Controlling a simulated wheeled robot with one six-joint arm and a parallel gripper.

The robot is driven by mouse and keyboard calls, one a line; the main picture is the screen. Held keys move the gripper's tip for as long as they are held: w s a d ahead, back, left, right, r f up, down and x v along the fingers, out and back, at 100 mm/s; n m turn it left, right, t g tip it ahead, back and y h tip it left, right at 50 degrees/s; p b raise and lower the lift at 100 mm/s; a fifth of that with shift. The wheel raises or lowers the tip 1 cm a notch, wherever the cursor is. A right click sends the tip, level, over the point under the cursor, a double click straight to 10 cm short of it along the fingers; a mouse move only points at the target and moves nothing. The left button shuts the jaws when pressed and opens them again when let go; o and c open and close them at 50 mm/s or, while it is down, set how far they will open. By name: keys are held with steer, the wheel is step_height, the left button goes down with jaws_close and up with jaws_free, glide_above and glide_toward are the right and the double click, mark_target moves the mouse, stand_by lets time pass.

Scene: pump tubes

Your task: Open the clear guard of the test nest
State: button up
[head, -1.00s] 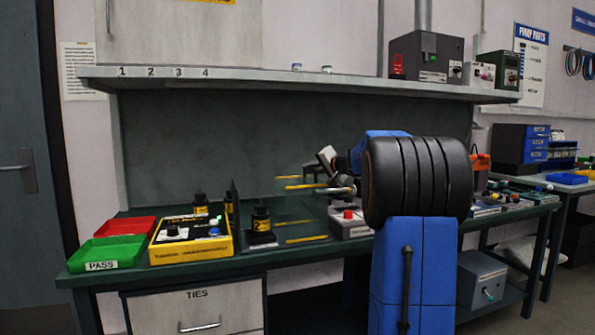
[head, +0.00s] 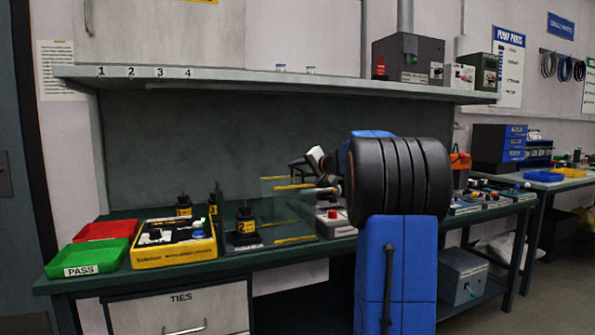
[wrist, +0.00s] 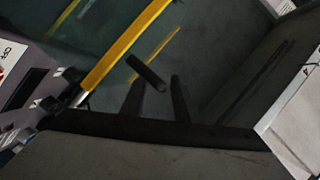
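The test nest's clear guard (head: 270,212) is a see-through pane with yellow strips, standing in the middle of the bench in the head view. In the wrist view the pane (wrist: 215,45) fills the upper part, crossed by a wide yellow strip (wrist: 125,45). A short dark bar (wrist: 146,72), perhaps its handle, lies just beyond my fingertips. My gripper (wrist: 156,80) shows as two dark fingers with an empty gap, so it is open. Contact with the bar cannot be told. In the head view my arm largely hides the gripper.
A grey box with a red button (head: 333,217) stands right of the pane. A yellow tester (head: 175,252), a green PASS tray (head: 88,258) and a red tray (head: 105,231) are at the left. A shelf (head: 270,83) runs above the bench.

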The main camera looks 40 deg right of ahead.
steer(key=a+v, duration=0.1)
steer(key=v, duration=1.6)
steer(key=shift+d, duration=0.45)
steer(key=s+a+f+n+g+y, duration=0.15)
steer(key=a+f, duration=0.35)
steer(key=a, duration=0.5)
steer(key=s+a+f+n+g, duration=0.25)
steer(key=a+f, duration=0.25)
steer(key=a, duration=0.4)
steer(key=s+a+f+n+g+y, duration=0.1)
steer(key=s+a+f+g, duration=0.2)
steer(key=a, duration=0.7)
steer(key=s+a+f+n+g+h, duration=0.1)
steer(key=s+a+f, duration=0.4)
steer(key=s+f, duration=0.5)
steer(key=s+a+f+n+g+h, duration=0.2)
steer(key=s+a+f+n, duration=0.3)
steer(key=s+f, duration=0.6)
steer(key=s, duration=0.3)
steer(key=shift+a+g, duration=0.2)
steer(key=shift+g, duration=0.2)
steer(key=shift+o, duration=0.4)
steer(key=shift+w, duration=0.1)
